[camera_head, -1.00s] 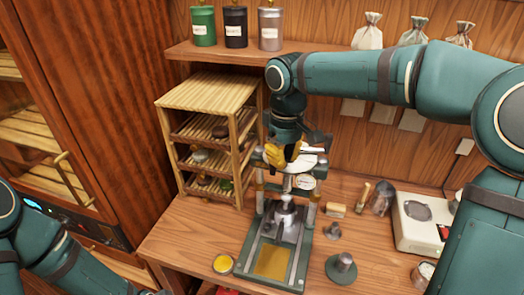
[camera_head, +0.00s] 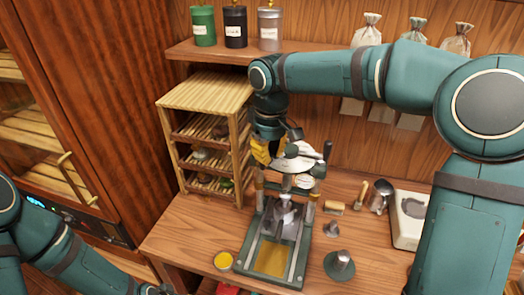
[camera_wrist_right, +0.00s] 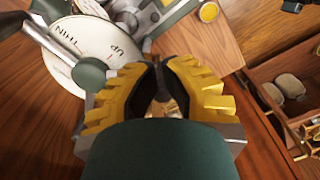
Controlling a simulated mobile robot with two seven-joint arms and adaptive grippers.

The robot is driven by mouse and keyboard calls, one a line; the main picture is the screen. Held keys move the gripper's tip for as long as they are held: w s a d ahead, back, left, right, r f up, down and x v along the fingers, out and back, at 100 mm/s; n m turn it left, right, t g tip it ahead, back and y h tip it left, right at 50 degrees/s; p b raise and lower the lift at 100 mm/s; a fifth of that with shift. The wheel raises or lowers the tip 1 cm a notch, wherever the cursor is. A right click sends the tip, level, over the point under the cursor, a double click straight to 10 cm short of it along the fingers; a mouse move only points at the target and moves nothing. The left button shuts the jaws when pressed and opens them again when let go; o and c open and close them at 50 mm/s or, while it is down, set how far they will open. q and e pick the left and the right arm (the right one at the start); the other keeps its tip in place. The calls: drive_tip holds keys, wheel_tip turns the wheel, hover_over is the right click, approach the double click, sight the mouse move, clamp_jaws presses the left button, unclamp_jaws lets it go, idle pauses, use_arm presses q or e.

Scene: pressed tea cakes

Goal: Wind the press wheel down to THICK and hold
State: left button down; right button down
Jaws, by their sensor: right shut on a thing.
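The tea press stands on the wooden bench, with a green frame, two posts and a base plate (camera_head: 250,250). Its pale round wheel dial (camera_head: 298,160) sits on top, with a dark upright handle (camera_head: 327,150) on its right side. In the right wrist view the dial (camera_wrist_right: 72,48) shows the words THIN and UP around a dark green hub (camera_wrist_right: 90,74). My right gripper (camera_head: 266,152), with yellow fingers (camera_wrist_right: 160,82), is at the dial's left edge, shut on a wheel handle mostly hidden between the fingers.
A slatted rack (camera_head: 205,92) stands close left of the press. A yellow-filled dish (camera_head: 223,261), a metal weight (camera_head: 339,264) and a scale (camera_head: 408,220) are on the bench. A shelf with canisters (camera_head: 235,27) is above.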

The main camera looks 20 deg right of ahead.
drive_tip(key=shift+w+a+r+p, duration=0.15)
drive_tip(key=shift+w+a+p, duration=0.4)
drive_tip(key=shift+w+p, duration=0.3)
drive_tip(key=shift+w+a, duration=0.3)
drive_tip(key=shift+w, duration=0.3)
drive_tip(key=w+p, duration=0.1)
drive_tip(key=w+a+p, duration=0.1)
drive_tip(key=w, duration=0.1)
drive_tip(key=shift+a, duration=0.2)
